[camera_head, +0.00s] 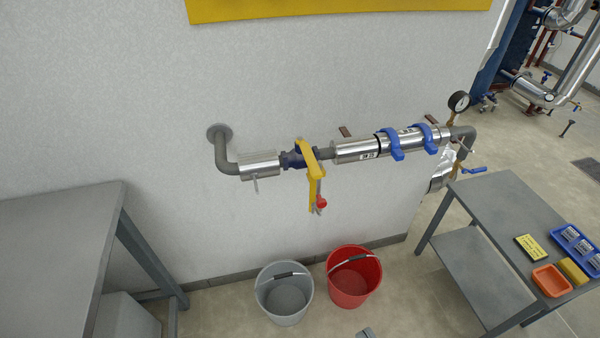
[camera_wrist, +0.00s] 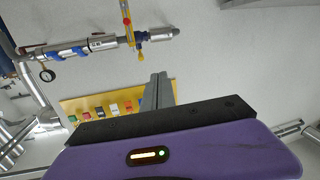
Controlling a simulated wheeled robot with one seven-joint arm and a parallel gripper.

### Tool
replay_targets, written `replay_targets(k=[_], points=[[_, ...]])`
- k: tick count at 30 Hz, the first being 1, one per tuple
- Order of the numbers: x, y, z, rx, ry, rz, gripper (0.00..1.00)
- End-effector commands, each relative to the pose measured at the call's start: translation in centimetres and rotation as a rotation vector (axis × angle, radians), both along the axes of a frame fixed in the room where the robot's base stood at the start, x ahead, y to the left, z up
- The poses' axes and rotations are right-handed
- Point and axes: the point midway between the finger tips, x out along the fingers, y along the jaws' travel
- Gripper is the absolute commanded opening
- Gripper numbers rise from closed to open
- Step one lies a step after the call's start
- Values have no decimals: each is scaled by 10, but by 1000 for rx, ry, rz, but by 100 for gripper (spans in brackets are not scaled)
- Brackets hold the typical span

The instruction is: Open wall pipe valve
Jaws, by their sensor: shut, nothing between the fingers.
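A steel pipe (camera_head: 259,166) runs along the white wall in the head view. A dark blue valve body (camera_head: 292,159) sits in the pipe. Its long yellow handle (camera_head: 311,162) hangs down across the pipe, with a small red piece (camera_head: 321,201) at its lower end. In the wrist view, the picture is turned over, and the valve handle (camera_wrist: 126,17) shows small at the top. My gripper (camera_wrist: 157,82) is shut and empty in the wrist view, apart from the valve. Its fingers point toward the wall and overlap a yellow board in the picture.
A grey bucket (camera_head: 284,292) and red bucket (camera_head: 354,277) stand below the pipe. Grey tables stand left (camera_head: 60,225) and right (camera_head: 510,205); the right one holds trays. Blue clamps (camera_head: 393,144) and a gauge (camera_head: 459,102) are right of the valve. A yellow board (camera_wrist: 85,107) is on the wall.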

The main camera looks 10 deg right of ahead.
Motion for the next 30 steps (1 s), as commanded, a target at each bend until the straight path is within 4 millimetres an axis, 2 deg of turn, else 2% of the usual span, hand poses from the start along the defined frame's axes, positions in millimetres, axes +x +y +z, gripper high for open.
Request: replay_targets(k=[1, 9, 16, 24, 30], points=[[14, 10, -1, -28, -26, 23, 0], [79, 58, -8, -243, -114, 98, 0], [136, 97, -6, -475, -179, 104, 0], [203, 133, 13, -788, -231, 25, 0], [248, 139, 37, -1065, -213, -119, 0]])
